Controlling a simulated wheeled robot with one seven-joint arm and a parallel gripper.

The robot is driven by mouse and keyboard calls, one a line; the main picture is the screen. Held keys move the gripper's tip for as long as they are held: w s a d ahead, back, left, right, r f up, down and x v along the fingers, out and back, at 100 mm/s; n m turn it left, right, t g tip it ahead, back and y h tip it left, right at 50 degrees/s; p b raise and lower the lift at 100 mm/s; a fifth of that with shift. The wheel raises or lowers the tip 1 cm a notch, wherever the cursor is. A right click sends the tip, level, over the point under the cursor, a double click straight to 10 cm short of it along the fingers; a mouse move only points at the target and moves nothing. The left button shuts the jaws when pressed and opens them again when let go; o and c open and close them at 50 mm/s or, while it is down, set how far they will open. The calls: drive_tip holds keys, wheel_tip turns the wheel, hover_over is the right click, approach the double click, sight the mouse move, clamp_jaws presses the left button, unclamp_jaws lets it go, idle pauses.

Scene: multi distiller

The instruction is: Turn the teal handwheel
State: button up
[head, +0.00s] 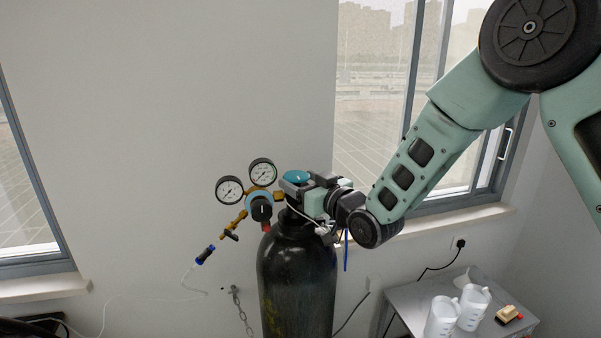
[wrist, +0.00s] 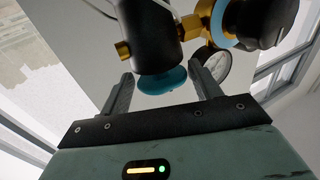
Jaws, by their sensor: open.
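The teal handwheel (head: 297,177) sits on top of the dark gas cylinder (head: 297,275) in the head view. In the wrist view the handwheel (wrist: 162,80) shows as a teal disc under a black valve body (wrist: 150,35). My gripper (wrist: 162,88) is open, with one finger on each side of the handwheel. I see a gap between the handwheel and each finger. In the head view my gripper (head: 305,188) is at the cylinder top beside the handwheel and partly hides the valve.
A brass regulator with two round gauges (head: 246,182) is left of the handwheel, close to my gripper. A hose with a blue-ended connector (head: 205,255) hangs lower left. A side table (head: 405,298) with white jugs (head: 442,317) stands at right. A window is behind my arm.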

drive_tip(key=shift+w+a, duration=0.2)
drive_tip(key=shift+w, duration=0.1)
drive_tip(key=c, duration=0.6)
drive_tip(key=shift+f+y+b, duration=0.1)
drive_tip(key=shift+y+b, duration=0.2)
drive_tip(key=shift+b, duration=0.1)
